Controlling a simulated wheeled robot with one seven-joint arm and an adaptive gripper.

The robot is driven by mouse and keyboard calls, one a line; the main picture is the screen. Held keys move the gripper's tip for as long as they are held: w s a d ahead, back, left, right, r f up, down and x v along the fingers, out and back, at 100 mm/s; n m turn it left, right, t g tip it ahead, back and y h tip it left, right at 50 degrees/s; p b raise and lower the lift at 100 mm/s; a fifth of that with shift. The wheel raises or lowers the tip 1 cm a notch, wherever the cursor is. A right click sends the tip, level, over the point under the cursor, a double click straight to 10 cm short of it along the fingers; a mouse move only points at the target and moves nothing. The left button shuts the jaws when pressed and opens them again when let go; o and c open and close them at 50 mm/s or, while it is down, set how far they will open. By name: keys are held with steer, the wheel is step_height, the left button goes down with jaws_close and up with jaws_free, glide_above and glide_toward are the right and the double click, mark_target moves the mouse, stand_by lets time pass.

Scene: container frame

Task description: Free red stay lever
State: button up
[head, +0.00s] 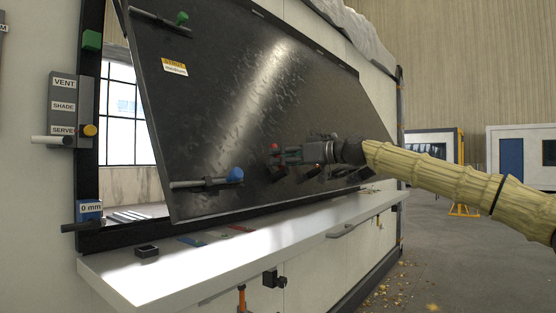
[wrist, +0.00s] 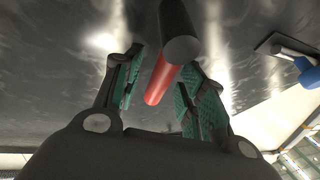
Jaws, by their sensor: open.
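The red stay lever shows in the wrist view as a red rod (wrist: 161,82) with a black cylindrical part (wrist: 179,32) above it. It lies between the two green-padded fingers of my gripper (wrist: 164,62), which are open around it. I cannot tell whether either pad touches it. In the head view my gripper (head: 287,154) is at the lower middle of the dark tilted panel (head: 230,90), and a small red part (head: 275,147) shows at its fingertips. The rest of the lever there is hidden or too small to make out.
A blue-tipped lever (head: 235,175) is to the left on the panel, also in the wrist view (wrist: 306,72). A green-tipped one (head: 182,18) is at the top left. A white shelf (head: 150,280) runs below, with a small black box (head: 146,251) on it.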

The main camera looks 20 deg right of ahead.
steer(key=f+v, duration=0.1)
steer(key=v, duration=0.9)
steer(key=shift+s+d+r, duration=0.3)
steer(key=shift+r, duration=0.15)
